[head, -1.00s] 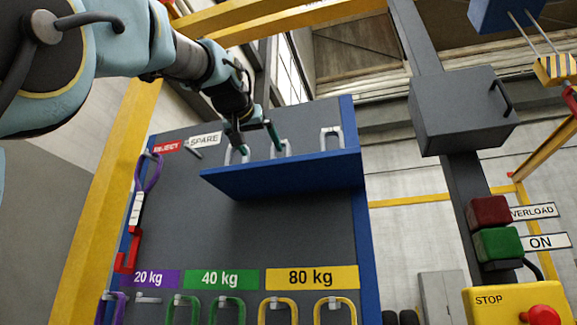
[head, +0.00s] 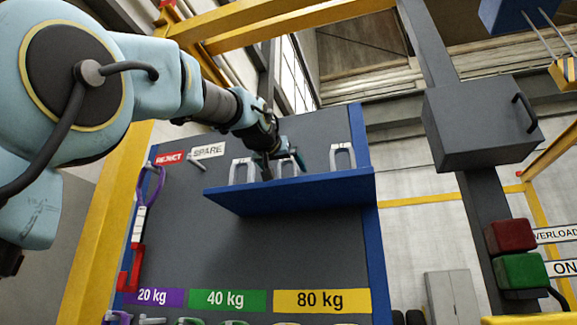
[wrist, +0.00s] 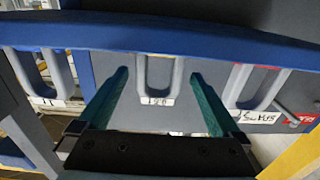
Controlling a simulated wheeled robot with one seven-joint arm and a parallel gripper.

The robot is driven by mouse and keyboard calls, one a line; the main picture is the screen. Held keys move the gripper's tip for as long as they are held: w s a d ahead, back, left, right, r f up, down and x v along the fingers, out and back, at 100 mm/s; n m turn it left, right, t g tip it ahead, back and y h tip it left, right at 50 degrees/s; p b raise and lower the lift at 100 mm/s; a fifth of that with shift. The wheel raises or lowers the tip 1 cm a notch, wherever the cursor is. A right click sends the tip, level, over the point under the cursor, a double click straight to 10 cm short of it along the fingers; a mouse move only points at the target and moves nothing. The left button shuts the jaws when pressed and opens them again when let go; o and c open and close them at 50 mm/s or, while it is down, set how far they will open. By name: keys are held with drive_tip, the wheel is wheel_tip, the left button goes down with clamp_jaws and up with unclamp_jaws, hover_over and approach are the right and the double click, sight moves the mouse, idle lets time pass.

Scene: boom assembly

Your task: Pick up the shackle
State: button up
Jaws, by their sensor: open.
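Three grey U-shaped shackles stand upright on the blue shelf (head: 300,192): a left one (head: 234,172), a middle one (head: 281,168) and a right one (head: 343,157). My gripper (head: 283,171) is open at the middle shackle, partly covering it. In the wrist view the picture is turned over, and the middle shackle (wrist: 141,72) lies between my two spread green fingers (wrist: 160,78). A gap shows on each side of it. The other shackles lie outside the fingers.
The shackles at either side (wrist: 262,85) stand close to my fingers. A dark panel behind carries REJECT (head: 170,158) and SPARE signs; a purple sling (head: 150,185) hangs at left. A grey box (head: 482,122) is at right. Weight labels with more shackles are below.

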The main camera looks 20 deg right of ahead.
drive_tip(key=shift+w+d, duration=0.4)
drive_tip(key=shift+c, duration=0.2)
clamp_jaws()
idle(0.4)
drive_tip(key=shift+r, duration=0.15)
wheel_tip(320, 180, up, 10)
drive_tip(key=shift+f, duration=0.2)
idle(0.5)
